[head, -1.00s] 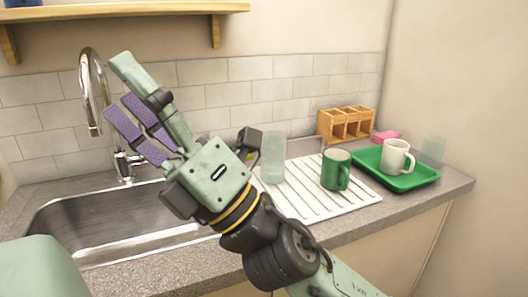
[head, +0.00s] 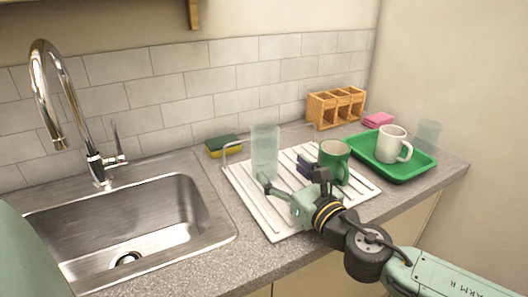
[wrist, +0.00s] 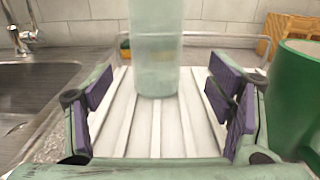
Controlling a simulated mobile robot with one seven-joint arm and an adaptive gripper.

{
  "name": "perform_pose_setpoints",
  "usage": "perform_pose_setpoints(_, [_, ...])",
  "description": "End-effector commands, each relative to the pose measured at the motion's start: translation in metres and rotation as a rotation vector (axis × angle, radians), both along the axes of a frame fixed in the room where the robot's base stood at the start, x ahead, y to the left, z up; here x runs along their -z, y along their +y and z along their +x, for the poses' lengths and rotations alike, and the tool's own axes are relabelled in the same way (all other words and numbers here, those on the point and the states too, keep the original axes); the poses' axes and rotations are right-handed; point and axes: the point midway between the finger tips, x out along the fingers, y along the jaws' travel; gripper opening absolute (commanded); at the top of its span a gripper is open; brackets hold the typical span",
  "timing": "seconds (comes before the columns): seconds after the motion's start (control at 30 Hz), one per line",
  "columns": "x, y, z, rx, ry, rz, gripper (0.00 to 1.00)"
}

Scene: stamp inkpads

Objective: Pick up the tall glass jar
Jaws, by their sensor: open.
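The tall glass jar (head: 265,150), clear and pale greenish, stands upright on the white ribbed drying board (head: 247,200), left of the green mug. In the wrist view the jar (wrist: 157,50) is straight ahead, a little left of centre, its top cut off by the frame. My gripper (head: 284,174) is low over the board, in front of the jar. Its purple-padded fingers are spread wide and empty. In the wrist view the gripper (wrist: 160,92) has one finger on each side of the jar's line, with the jar beyond the fingertips.
A green mug (head: 334,160) stands close to my gripper's right side. A green tray (head: 405,174) with a white mug (head: 391,145) is farther right, with another clear glass (head: 427,134) behind. A wire rail, sponge (head: 223,146) and wooden box (head: 335,107) are behind. The sink (head: 130,225) is left.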

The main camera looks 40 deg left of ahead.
Motion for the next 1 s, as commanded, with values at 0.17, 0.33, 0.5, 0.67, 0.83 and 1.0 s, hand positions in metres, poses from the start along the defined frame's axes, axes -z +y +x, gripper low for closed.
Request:
perform_pose_setpoints(0.17, [-0.002,0.021,0.007,-0.003,0.001,0.003,0.75])
perform_pose_setpoints(0.33, [-0.004,0.031,0.010,-0.003,0.003,0.003,0.75])
perform_pose_setpoints(0.5, [-0.007,0.056,0.015,-0.005,0.005,0.004,0.75])
perform_pose_setpoints(0.67, [-0.004,0.071,0.023,-0.002,0.002,0.003,0.75])
perform_pose_setpoints(0.83, [-0.002,0.074,0.024,-0.001,0.002,0.003,0.75])
perform_pose_setpoints(1.0, [-0.002,0.074,0.024,-0.001,0.001,0.003,0.70])
